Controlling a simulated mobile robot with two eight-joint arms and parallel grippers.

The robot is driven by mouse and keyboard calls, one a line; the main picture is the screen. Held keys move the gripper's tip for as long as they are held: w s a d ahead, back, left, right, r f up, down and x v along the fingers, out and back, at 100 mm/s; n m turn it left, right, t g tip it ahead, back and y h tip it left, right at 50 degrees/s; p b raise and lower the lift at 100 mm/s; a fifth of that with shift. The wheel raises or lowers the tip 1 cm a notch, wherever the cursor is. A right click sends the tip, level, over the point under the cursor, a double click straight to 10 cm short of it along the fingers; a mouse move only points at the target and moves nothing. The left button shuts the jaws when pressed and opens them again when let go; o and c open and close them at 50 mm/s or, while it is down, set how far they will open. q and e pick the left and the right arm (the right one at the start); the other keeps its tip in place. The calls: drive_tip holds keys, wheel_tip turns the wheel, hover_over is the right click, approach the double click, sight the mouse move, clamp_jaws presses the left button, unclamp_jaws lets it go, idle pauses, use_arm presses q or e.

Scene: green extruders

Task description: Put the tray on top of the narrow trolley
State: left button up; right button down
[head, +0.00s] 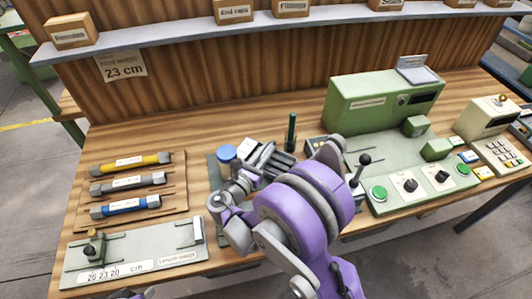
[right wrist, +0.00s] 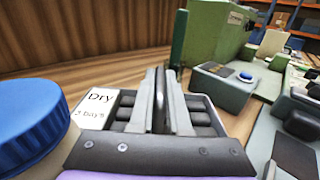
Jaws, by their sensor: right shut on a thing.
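A grey tray (right wrist: 123,113) with dark compartments and a white label reading "Dry 3 bays" sits on the bench in the right wrist view. My right gripper (right wrist: 160,80) is over its middle, with its fingers closed on a thin dark upright part of the tray. In the head view my right gripper (head: 268,158) reaches over the middle of the bench, and the arm and fingers hide most of the tray. I cannot tell whether the tray is lifted. The narrow trolley is not in view. My left gripper is not in view.
A blue-lidded jar (head: 226,154) stands close left of the gripper; its lid is large in the right wrist view (right wrist: 38,112). A green rod (head: 291,132) stands behind. A green machine (head: 380,105) with a control panel is to the right. A shelf (head: 200,35) runs behind.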

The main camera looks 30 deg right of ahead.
drive_tip(key=shift+f, duration=0.3)
drive_tip(key=shift+f, duration=0.15)
drive_tip(key=c, duration=0.9)
unclamp_jaws()
